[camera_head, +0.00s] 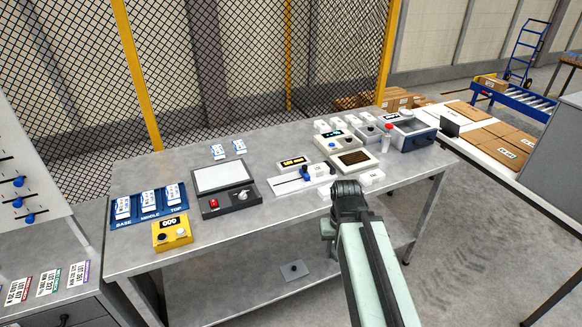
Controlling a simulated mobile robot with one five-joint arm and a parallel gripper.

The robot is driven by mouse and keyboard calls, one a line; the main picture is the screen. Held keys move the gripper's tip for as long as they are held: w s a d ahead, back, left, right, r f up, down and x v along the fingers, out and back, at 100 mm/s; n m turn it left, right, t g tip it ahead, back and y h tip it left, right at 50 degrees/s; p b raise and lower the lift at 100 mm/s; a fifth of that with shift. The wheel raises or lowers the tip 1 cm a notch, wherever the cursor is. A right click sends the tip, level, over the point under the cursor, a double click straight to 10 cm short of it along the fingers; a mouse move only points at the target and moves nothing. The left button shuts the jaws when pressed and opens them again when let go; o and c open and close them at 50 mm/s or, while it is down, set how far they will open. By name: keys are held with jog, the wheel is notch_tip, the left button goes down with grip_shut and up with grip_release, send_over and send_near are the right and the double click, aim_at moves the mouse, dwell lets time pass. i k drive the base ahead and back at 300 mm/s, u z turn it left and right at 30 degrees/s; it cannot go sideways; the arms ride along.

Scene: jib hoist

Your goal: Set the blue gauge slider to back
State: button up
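A blue slider knob (305,173) stands on a light grey plate (284,187) with a dark slot, near the middle of the table. The knob is toward the right part of the visible slot. A small display with yellow digits (294,162) sits just behind it. My gripper (329,190) is at the end of my arm, just right of and in front of the knob, over the table's front edge. It looks apart from the knob. Its fingers are small and partly hidden by the dark wrist, so their opening does not show clearly.
A box with a red button (214,203) and a yellow box (172,232) stand left. Grey boxes with buttons (338,142) and a blue-grey drawer unit (412,134) stand right. White blocks (372,177) lie near my gripper. A board with blue knobs (18,181) is far left.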

aim_at(303, 172)
jog(key=u, duration=0.15)
jog(key=i, duration=1)
jog(key=z, duration=0.05)
